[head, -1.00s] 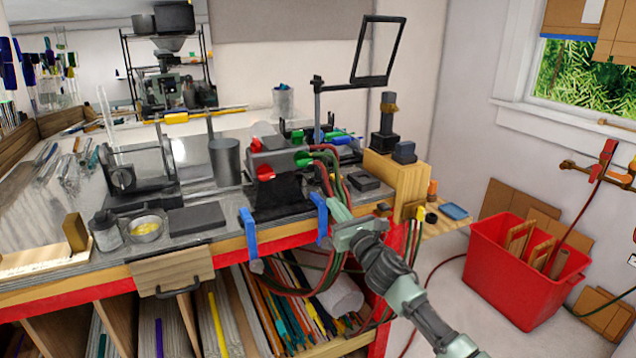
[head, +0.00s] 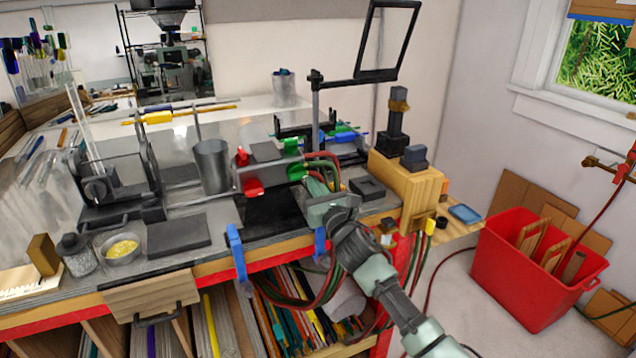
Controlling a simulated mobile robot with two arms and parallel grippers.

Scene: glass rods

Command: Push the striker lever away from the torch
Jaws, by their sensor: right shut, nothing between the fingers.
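The torch (head: 268,153) stands near the bench's front edge, on a black base, with red and green knobs and red and green hoses. My right gripper (head: 314,190) is shut and empty, reaching in from the lower right. It overlaps the hoses at the torch's right side in the picture; I cannot tell whether it touches them. My left gripper is out of view.
Blue clamps (head: 237,252) grip the bench front. A black framed screen (head: 383,42) stands on an arm behind the torch. A grey metal cup (head: 212,166) and a dark flat pad (head: 179,235) are to the left. A red bin (head: 520,275) stands on the floor at right.

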